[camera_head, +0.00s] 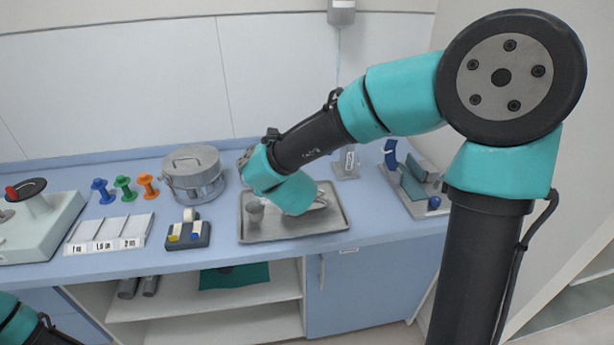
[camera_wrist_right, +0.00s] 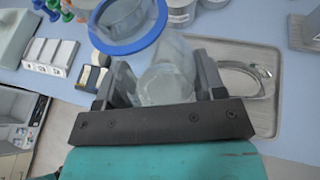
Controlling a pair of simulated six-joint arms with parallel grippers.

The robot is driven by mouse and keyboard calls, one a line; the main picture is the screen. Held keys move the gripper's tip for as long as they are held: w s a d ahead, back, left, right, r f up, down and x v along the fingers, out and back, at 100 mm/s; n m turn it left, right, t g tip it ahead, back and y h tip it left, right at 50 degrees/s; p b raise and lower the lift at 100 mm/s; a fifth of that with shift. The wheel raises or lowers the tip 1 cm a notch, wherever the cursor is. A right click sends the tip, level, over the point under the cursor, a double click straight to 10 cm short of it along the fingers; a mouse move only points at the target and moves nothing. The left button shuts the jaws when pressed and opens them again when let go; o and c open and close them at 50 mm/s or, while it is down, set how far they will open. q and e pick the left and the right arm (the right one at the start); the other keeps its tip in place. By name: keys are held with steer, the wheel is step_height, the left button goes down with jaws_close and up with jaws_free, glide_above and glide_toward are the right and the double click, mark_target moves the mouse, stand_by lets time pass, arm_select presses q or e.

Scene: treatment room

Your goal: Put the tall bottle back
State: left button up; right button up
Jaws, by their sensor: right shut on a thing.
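A clear bottle (camera_wrist_right: 166,82) with a wide blue ring at one end is between the fingers of my right gripper (camera_wrist_right: 164,80) in the right wrist view. The gripper is shut on it, and the bottle looks tilted in that view. Whether its base touches anything cannot be told. In the head view my right wrist is over the metal tray (camera_head: 290,236) and hides the fingers and most of the bottle. My left gripper is not in view; only part of my left arm shows at the lower left.
A small grey cup (camera_head: 254,209) shows at the tray's left side. A lidded metal pot (camera_head: 193,172), a block with coloured pieces (camera_head: 188,235), a labelled rack (camera_head: 108,234) and several coloured spools (camera_head: 123,187) stand left. A holder with teal plates (camera_head: 414,187) stands right.

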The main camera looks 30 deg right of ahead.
steer(key=shift+w+d+h, duration=0.3)
steer(key=shift+w+d, duration=0.25)
steer(key=shift+w, duration=0.15)
steer(key=w+d+f+m+g+h, duration=0.2)
steer(key=w+d+m+h, duration=0.2)
steer(key=w+d, duration=0.5)
steer(key=w+d+f+m+g+h, duration=0.2)
steer(key=w+d+m+h, duration=0.3)
steer(key=w+d, duration=0.4)
steer(key=d, duration=0.7)
steer(key=shift+w+d+f+m+g, duration=0.15)
steer(key=shift+f+m+g, duration=0.15)
steer(key=shift+f, duration=0.05)
step_height(320, 180, down, 6)
steer(key=shift+f, duration=0.15)
steer(key=shift+f, duration=1.85)
steer(key=shift+f, duration=0.2)
